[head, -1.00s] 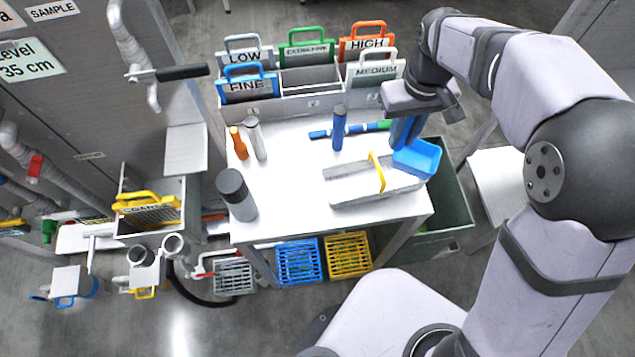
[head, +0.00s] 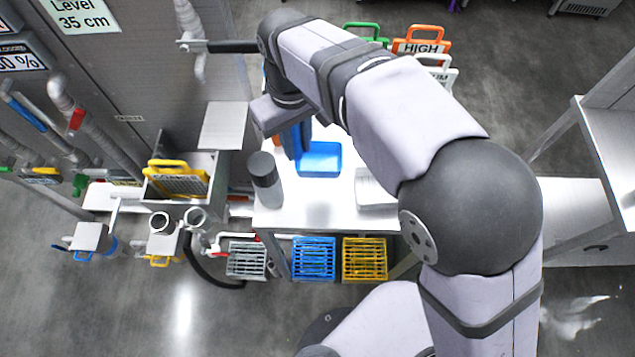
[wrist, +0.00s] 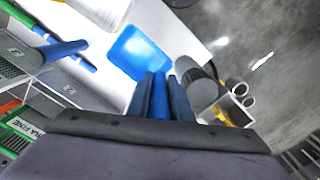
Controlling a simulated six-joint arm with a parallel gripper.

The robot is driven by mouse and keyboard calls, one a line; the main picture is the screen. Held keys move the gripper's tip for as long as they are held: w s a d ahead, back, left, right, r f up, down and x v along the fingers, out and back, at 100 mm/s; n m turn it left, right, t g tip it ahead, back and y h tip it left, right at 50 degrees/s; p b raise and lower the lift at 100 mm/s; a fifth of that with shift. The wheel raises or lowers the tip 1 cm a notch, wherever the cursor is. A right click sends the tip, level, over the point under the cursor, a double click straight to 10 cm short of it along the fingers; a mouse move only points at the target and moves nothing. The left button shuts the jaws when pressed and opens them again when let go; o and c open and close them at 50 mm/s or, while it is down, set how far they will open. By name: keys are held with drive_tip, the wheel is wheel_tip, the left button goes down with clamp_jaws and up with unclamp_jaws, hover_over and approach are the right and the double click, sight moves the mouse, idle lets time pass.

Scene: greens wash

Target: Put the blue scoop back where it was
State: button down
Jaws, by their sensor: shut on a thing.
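The blue scoop (head: 320,158) hangs from my gripper (head: 296,138) over the left part of the white table, its tray-shaped pan beside the dark-capped bottle. In the wrist view the scoop's pan (wrist: 138,52) lies just beyond the fingers, and my gripper (wrist: 160,95) is shut on its blue handle. I cannot tell whether the pan touches the tabletop. My arm hides much of the table's back and middle in the head view.
A grey bottle with a dark cap (head: 265,180) stands close to the scoop's left. A pale tray (head: 375,188) lies to the right, partly behind my arm. Blue upright and lying tools (wrist: 62,50) show in the wrist view. Signed holders (head: 420,47) stand behind.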

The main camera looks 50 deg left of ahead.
sight(298, 168)
drive_tip(key=shift+s+a, duration=0.1)
drive_tip(key=shift+s, duration=0.05)
drive_tip(key=shift+f+p, duration=1.55)
drive_tip(key=shift+f, duration=3.45)
drive_tip(key=shift+f, duration=0.2)
drive_tip(key=c, duration=1.9)
unclamp_jaws()
drive_tip(key=shift+o, duration=0.2)
drive_tip(key=shift+r, duration=0.2)
wheel_tip(298, 168, up, 12)
drive_tip(key=b, duration=0.2)
drive_tip(key=shift+b, duration=0.4)
